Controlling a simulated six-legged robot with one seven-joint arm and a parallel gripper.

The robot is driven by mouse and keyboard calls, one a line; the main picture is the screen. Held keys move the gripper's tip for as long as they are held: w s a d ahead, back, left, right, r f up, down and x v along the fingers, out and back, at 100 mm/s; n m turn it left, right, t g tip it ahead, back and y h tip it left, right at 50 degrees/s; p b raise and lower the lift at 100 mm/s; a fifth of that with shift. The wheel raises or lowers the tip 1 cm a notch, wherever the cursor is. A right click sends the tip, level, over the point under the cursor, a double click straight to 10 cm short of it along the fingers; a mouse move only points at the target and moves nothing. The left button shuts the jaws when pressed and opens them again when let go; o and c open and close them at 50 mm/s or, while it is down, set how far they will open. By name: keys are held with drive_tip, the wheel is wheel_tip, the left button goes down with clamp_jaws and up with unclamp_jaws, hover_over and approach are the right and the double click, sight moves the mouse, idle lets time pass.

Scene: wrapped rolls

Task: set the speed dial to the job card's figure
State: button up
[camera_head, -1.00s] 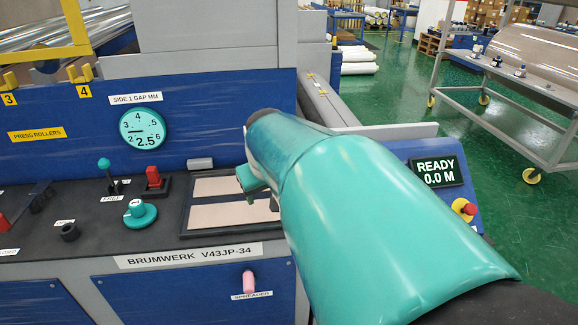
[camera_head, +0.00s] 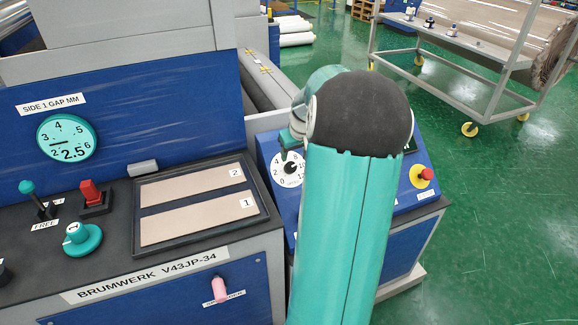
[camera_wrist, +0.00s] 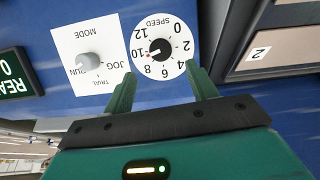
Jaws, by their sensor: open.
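The speed dial (camera_wrist: 160,48) is a white disc with a black centre knob and figures from 0 to 12, upside down in the wrist view. A small reddish mark shows at the knob's side by the 10. In the head view the dial (camera_head: 289,168) is on the blue sloping panel, partly behind my arm. My gripper (camera_wrist: 161,72) is open, its two green fingers apart at the dial's lower edge in the wrist view, with nothing between them. In the head view my arm hides most of it. I cannot make out a job card.
Left of the dial in the wrist view is a MODE knob (camera_wrist: 87,61). A red stop button (camera_head: 423,176) is at the panel's right. A tray (camera_head: 262,205) with two beige panels marked 1 and 2, a gap gauge (camera_head: 67,138) and a teal knob (camera_head: 83,239) are to the left.

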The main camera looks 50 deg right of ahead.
sight(292, 166)
drive_tip(key=x, duration=0.9)
drive_tip(key=shift+f, duration=0.35)
drive_tip(key=shift+w, duration=0.1)
drive_tip(key=c, duration=1)
drive_tip(key=m+t+y, duration=0.1)
drive_tip(key=m, duration=0.4)
drive_tip(key=m+t, duration=0.1)
drive_tip(key=m, duration=0.2)
drive_tip(key=m+y, duration=0.1)
drive_tip(key=m, duration=0.2)
drive_tip(key=shift+t, duration=0.4)
